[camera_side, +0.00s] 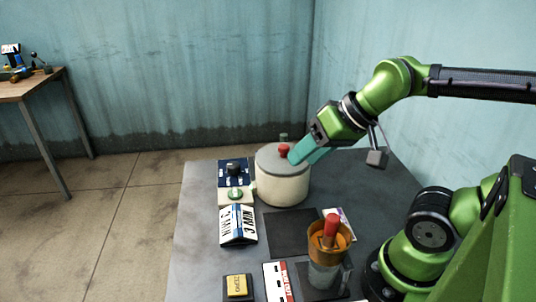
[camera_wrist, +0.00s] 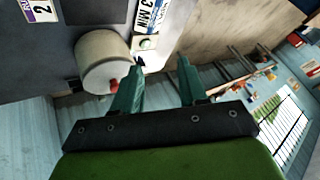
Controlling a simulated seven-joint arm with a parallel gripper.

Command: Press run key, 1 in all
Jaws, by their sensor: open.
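A round green key (camera_side: 235,194) sits on a small pale base on the table, left of a cream pot (camera_side: 283,186). It looks like the run key, though I cannot read a label on it. The key's base also shows in the wrist view (camera_wrist: 146,43), above my fingers. My gripper (camera_side: 299,156) is above the pot, tilted down to the left, close to the red knob (camera_side: 284,150) on its lid. In the wrist view my gripper (camera_wrist: 158,64) has its two teal fingers apart and nothing between them. The red knob (camera_wrist: 113,83) lies outside the left finger.
A blue dial panel (camera_side: 234,172) stands behind the key, and a "3 MIN" sign (camera_side: 238,226) in front. An orange funnel (camera_side: 330,240) with a red-handled item sits on a jug (camera_side: 325,276). A yellow "ZERO" key (camera_side: 237,287) is at the front. A dark pad (camera_side: 292,232) is bare.

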